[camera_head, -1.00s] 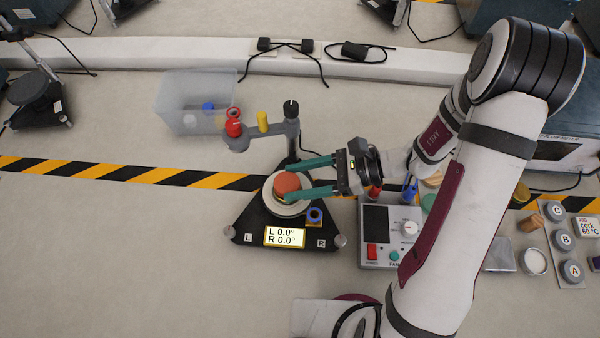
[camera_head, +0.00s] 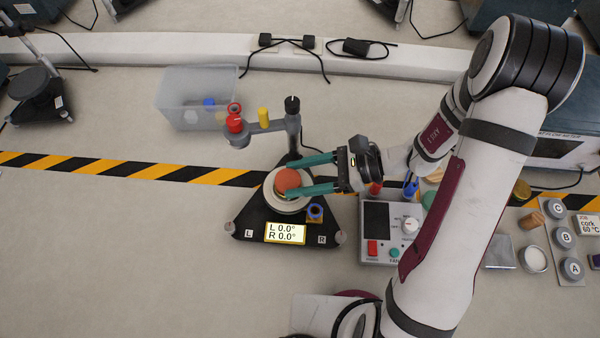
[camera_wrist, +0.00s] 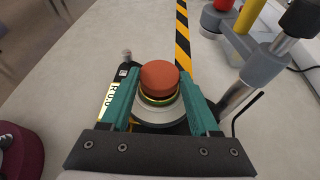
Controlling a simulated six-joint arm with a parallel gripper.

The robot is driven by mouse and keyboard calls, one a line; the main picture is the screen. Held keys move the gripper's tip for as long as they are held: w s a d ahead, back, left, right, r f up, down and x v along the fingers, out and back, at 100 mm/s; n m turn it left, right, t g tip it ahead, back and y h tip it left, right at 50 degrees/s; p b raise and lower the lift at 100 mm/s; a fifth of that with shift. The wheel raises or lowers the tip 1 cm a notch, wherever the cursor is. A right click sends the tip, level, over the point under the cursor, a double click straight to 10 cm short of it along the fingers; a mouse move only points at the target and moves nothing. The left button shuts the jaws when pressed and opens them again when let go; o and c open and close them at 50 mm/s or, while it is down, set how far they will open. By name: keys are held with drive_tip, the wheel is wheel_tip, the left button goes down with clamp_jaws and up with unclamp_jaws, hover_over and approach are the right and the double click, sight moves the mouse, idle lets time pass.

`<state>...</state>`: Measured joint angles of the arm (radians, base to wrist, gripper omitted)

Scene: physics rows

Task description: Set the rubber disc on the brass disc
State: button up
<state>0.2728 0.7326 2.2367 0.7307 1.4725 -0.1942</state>
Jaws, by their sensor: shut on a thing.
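The orange-red rubber disc (camera_head: 287,180) is between the fingers of my gripper (camera_head: 297,175), which is shut on it. In the wrist view the rubber disc (camera_wrist: 159,74) shows between the two teal fingertips (camera_wrist: 159,82). The gold-rimmed brass disc (camera_wrist: 158,100) shows directly below it, lined up closely. I cannot tell whether the two discs touch. The brass disc is over the round white plate (camera_wrist: 160,113) of a black triangular stand (camera_head: 262,225), whose display reads L 0.0° and R 0.0°.
The stand's grey post (camera_head: 292,130) and arm with red and yellow parts rise behind my gripper. A control box (camera_head: 390,235) stands close to the right of the stand. A clear bin (camera_head: 190,100) is at the back left. The bench to the left is clear.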

drive_tip(key=shift+f, duration=0.3)
drive_tip(key=o, duration=1.4)
drive_tip(key=shift+o, duration=0.2)
drive_tip(key=shift+r, duration=3.5)
drive_tip(key=s+d+r+n+h, duration=0.2)
drive_tip(key=s+d+n+h, duration=0.2)
drive_tip(key=s+n+h, duration=0.1)
drive_tip(key=s+d+r+n+t+h, duration=0.1)
drive_tip(key=s+d+r+n+h, duration=0.1)
drive_tip(key=s+d+n+h, duration=0.3)
drive_tip(key=s+n+h, duration=0.1)
drive_tip(key=s+n, duration=0.1)
drive_tip(key=s, duration=0.2)
drive_tip(key=shift+s+r+h, duration=0.25)
drive_tip(key=shift+r+h, duration=0.05)
drive_tip(key=shift+r, duration=0.1)
